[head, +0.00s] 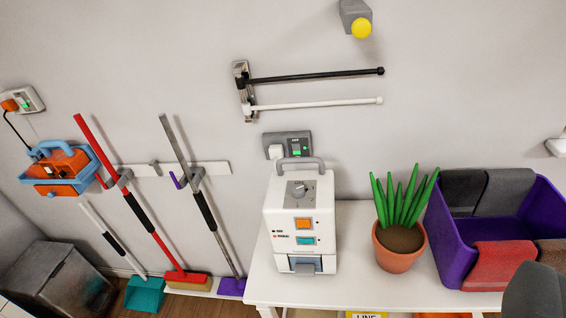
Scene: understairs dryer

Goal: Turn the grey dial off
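The grey dial (298,188) sits on the sloped upper face of a white box-shaped machine (285,215), left of the picture's middle-right. Its exact setting is too small to read. An orange button (303,223) and a teal button (304,240) are on the machine's front below it. A grey carry handle (300,163) arches over its top. My gripper is not recognisable in this view, and nothing touches the dial.
The machine stands on a white table (350,285) beside a potted plant (400,245) and a purple bin (452,250) with cloths. A wall socket (287,143) and rail bars (315,103) are above. Brooms (150,228) hang left. A dark rounded shape fills the lower right corner.

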